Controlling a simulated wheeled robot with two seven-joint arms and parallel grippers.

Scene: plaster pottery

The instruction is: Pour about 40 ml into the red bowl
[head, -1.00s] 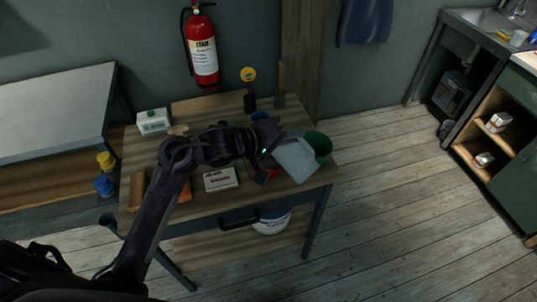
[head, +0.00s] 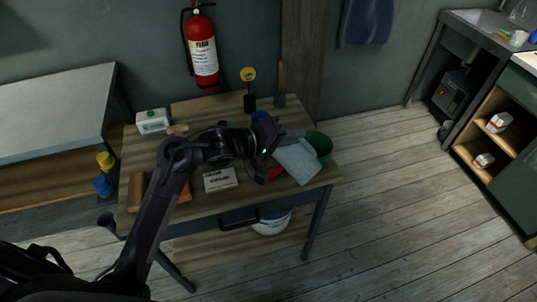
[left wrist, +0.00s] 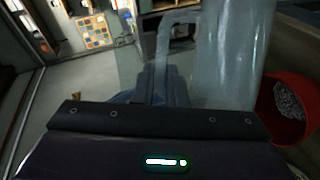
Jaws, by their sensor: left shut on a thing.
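My left gripper (head: 272,146) is shut on the handle of a translucent, pale grey jug (head: 297,162) and holds it tilted above the right part of the workbench. In the left wrist view the jug (left wrist: 232,50) and its handle fill the upper middle. The red bowl (head: 273,173) is mostly hidden under the gripper and jug in the head view. In the left wrist view the red bowl (left wrist: 296,128) is at the right edge, with pale, grainy-looking contents. I cannot tell whether anything flows from the jug. My right gripper is not in view.
A green bowl (head: 321,144) stands close behind the jug on the workbench. A white labelled box (head: 220,180) lies left of the red bowl. A white-and-green container (head: 152,121) and a yellow-topped timer-like item (head: 248,75) stand toward the back.

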